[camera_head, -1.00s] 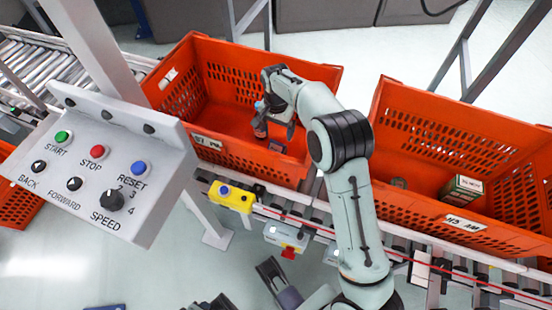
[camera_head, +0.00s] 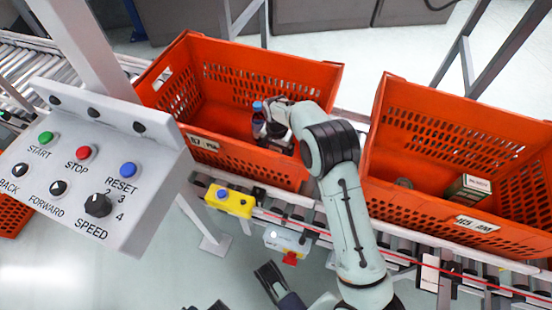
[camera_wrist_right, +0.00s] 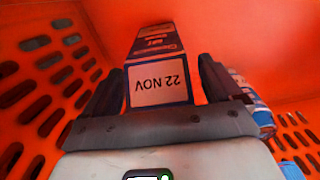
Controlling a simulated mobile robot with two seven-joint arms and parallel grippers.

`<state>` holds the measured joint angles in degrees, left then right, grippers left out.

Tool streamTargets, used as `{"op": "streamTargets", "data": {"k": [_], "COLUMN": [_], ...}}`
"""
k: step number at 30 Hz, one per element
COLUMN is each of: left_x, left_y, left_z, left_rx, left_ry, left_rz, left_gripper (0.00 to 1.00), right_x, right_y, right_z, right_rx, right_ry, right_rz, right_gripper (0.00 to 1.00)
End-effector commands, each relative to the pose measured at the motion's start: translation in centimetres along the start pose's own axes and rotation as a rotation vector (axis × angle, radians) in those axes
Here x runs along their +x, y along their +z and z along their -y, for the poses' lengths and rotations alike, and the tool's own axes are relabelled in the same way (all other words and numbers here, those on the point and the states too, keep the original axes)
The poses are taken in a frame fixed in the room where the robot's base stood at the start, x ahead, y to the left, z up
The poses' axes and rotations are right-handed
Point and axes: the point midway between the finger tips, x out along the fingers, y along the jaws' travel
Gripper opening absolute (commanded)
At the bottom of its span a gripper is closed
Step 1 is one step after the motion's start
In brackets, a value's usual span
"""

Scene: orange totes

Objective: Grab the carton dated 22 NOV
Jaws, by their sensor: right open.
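The carton (camera_wrist_right: 160,82) with a white end panel printed "22 NOV" is in the right wrist view. Its label appears upside down. My right gripper (camera_wrist_right: 162,90) is open, with one dark finger on each side of the carton and a gap showing on the right. In the head view my right gripper (camera_head: 278,136) is down inside the left orange tote (camera_head: 230,155). There it largely hides the carton. A bottle with a blue cap (camera_head: 258,121) stands just left of the gripper; a bottle's side (camera_wrist_right: 252,100) also shows beyond the right finger in the wrist view.
A control panel (camera_head: 95,160) stands at the left. A yellow button box (camera_head: 229,200) is on the conveyor's front rail.

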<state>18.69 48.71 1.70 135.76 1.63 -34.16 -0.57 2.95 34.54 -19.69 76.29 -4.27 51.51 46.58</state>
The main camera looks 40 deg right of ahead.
Motion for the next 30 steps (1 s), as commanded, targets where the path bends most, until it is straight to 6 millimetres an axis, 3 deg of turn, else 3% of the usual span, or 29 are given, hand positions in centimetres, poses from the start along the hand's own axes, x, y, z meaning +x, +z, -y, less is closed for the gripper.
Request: {"op": "streamTargets", "data": {"k": [4,12,13,23,26,30], "left_x": [-0.1,-0.1,-0.1,-0.3,-0.7,-1.7], "left_y": [0.0,0.0,0.0,0.0,0.0,0.3], "left_z": [0.0,0.0,0.0,-0.1,-0.4,-0.9], "left_rx": [0.000,0.000,0.000,0.001,0.003,0.008], "left_ry": [0.000,0.000,0.000,0.001,0.005,0.013], "left_rz": [0.001,0.001,0.001,0.001,-0.001,0.010], "left_gripper": [0.43,0.43,0.43,0.43,0.43,0.43], "right_x": [-0.1,-0.2,-0.2,-0.7,-2.0,-5.0], "right_y": [0.0,0.0,0.0,-0.1,-0.1,-0.1], "right_z": [0.0,0.0,0.0,0.1,0.1,0.1], "right_rx": [0.000,0.000,0.000,0.000,0.001,0.001], "right_ry": [-0.001,-0.001,-0.001,-0.004,-0.005,-0.007], "right_rz": [0.000,-0.001,-0.001,-0.003,-0.003,-0.005], "right_gripper": [0.92,0.04,0.00,0.00,0.00,0.00]}}
